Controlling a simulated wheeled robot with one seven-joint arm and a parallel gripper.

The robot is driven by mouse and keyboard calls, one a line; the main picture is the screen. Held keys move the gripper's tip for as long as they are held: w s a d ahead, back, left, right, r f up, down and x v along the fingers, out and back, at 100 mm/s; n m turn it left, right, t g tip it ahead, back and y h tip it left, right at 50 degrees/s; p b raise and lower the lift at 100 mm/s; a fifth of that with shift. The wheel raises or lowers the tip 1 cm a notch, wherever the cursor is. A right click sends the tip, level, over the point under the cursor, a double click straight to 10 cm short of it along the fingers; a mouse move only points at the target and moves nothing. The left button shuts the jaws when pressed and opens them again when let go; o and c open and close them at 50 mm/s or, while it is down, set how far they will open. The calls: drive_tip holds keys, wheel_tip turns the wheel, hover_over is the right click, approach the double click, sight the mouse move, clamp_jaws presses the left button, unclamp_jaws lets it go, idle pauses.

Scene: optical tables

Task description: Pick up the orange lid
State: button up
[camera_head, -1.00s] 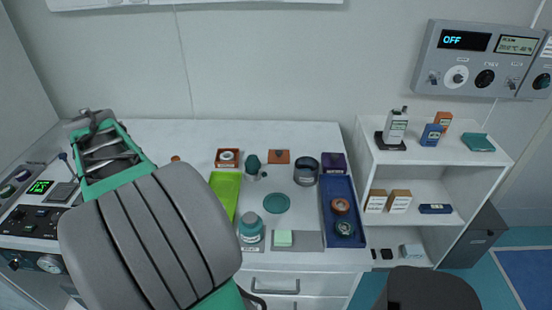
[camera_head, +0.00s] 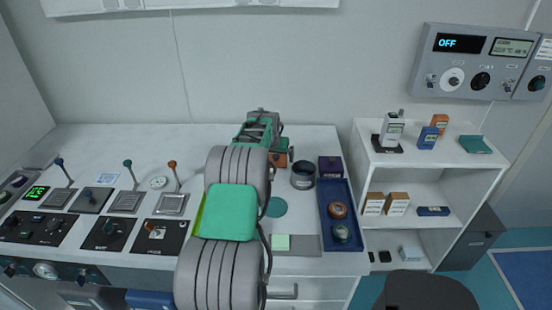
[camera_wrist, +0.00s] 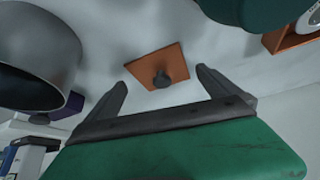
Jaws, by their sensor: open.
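The orange lid (camera_wrist: 172,61) is a flat square plate with a dark knob in its middle. It lies on the white table, near the centre of the wrist view. In the head view only part of the orange lid (camera_head: 281,162) shows, beside my arm's end. My gripper (camera_wrist: 161,77) is open and empty, with one finger on each side of the knob in the picture. The gap between fingers and lid cannot be judged exactly, but no contact shows. In the head view my gripper (camera_head: 262,128) is over the back of the table, its fingertips not clear.
A dark grey pot (camera_head: 303,176) stands right of the lid, with a purple box (camera_head: 330,166) beyond. A rounded green object (camera_wrist: 262,10) and an orange box (camera_wrist: 292,38) are close on the other side. A blue tray (camera_head: 354,222) holds two round items. A teal disc (camera_head: 277,207) lies in front.

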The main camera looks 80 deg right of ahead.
drive_tip(key=shift+d+f, duration=0.35)
drive_tip(key=shift+f, duration=0.1)
drive_tip(key=shift+c, duration=0.4)
drive_tip(key=c, duration=1.3)
drive_tip(key=shift+o, duration=0.2)
